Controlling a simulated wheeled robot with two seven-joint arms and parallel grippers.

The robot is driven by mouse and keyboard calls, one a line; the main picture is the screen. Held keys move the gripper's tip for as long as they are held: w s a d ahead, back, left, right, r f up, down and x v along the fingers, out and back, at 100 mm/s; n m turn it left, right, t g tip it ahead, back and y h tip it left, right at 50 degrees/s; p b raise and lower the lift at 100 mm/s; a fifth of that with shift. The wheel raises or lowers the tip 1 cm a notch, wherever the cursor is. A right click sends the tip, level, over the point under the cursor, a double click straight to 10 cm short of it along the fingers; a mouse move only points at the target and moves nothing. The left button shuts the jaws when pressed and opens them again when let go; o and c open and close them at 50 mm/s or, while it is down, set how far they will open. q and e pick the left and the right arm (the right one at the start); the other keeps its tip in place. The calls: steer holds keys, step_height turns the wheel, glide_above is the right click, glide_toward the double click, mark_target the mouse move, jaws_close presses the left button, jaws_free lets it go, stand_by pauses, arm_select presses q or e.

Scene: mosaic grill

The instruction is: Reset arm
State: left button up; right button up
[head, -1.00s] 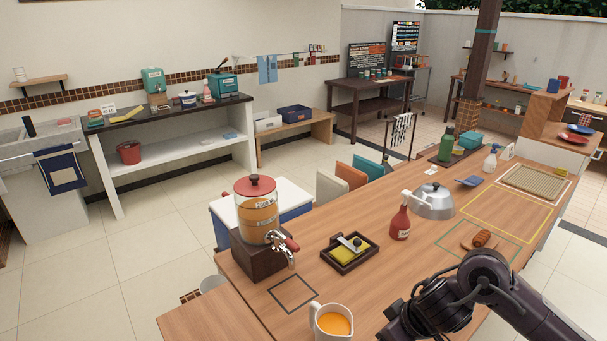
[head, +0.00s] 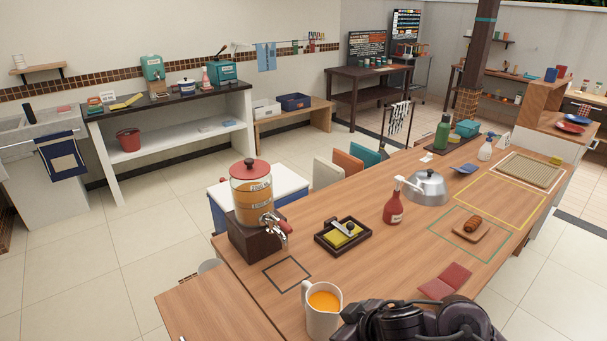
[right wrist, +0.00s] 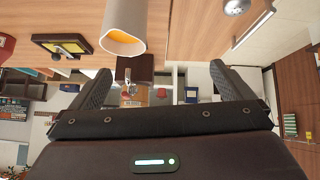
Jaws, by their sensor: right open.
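My right gripper (right wrist: 160,70) shows in the right wrist view with its two fingers spread wide and nothing between them. That view looks turned over, with the pitcher of orange juice (right wrist: 124,28) above the fingers and the drink dispenser (right wrist: 135,72) beyond them. In the head view my right arm (head: 420,322) is low at the bottom edge, just right of the pitcher (head: 321,312); its gripper cannot be made out there. My left gripper is not in view.
The wooden counter holds the dispenser (head: 250,205), a dark tray with a yellow sponge (head: 343,236), a red bottle (head: 394,207), a metal dome (head: 428,188), a small board with bread (head: 471,229) and a red folded cloth (head: 445,281). The outlined dark square (head: 287,273) is empty.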

steer(key=s+d+f+m+g+h, duration=0.2)
steer(key=s+d+m, duration=0.2)
steer(key=s+d, duration=0.3)
steer(key=s+d+f+m+g+h, duration=0.1)
steer(key=s+d+f+m+h, duration=0.15)
steer(key=s+d, duration=0.45)
steer(key=s+a+f+g+b, duration=0.1)
steer(key=s+f, duration=0.1)
steer(key=f, duration=1.4)
steer(key=s+a+f+g+b, duration=0.1)
steer(key=s+f, duration=0.1)
steer(key=f, duration=1.5)
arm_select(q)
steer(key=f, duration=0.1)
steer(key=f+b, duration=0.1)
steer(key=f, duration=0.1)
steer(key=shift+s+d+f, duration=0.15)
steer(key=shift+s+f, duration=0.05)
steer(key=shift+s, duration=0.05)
arm_select(e)
steer(key=s+d+f, duration=0.3)
steer(key=s+f, duration=1.4)
steer(key=s, duration=0.2)
steer(key=shift+s+d+f+g, duration=0.15)
steer(key=shift+d+f+g, duration=0.05)
steer(key=shift+f+g, duration=0.2)
